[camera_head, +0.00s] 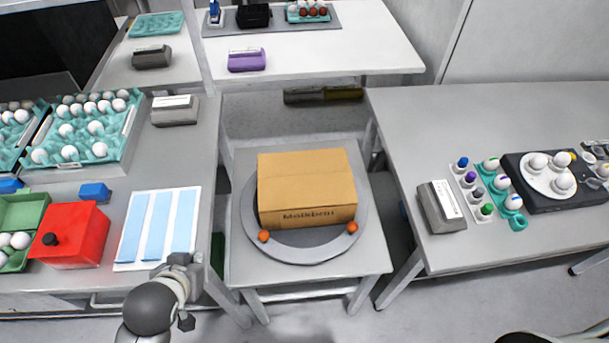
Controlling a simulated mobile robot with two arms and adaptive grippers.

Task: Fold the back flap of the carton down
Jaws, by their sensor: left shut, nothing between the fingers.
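The brown cardboard carton (306,179) sits on a round grey turntable (290,247) on a small grey table in the middle. Printed lettering is on its near face. Its top looks flat and covered, and I see no flap standing up at the back. I cannot make out the single flaps. My left gripper (184,290) is at the bottom left, near the front edge of the left table, shut and empty. It is well apart from the carton, nearer to me and to its left. My right gripper is out of view.
Two orange balls (264,236) (352,227) are at the turntable's near rim. The left table holds a red box (70,235), a blue-striped sheet (157,226) and egg trays (90,130). The right table holds a grey device (440,206) and egg holders. Gaps separate the tables.

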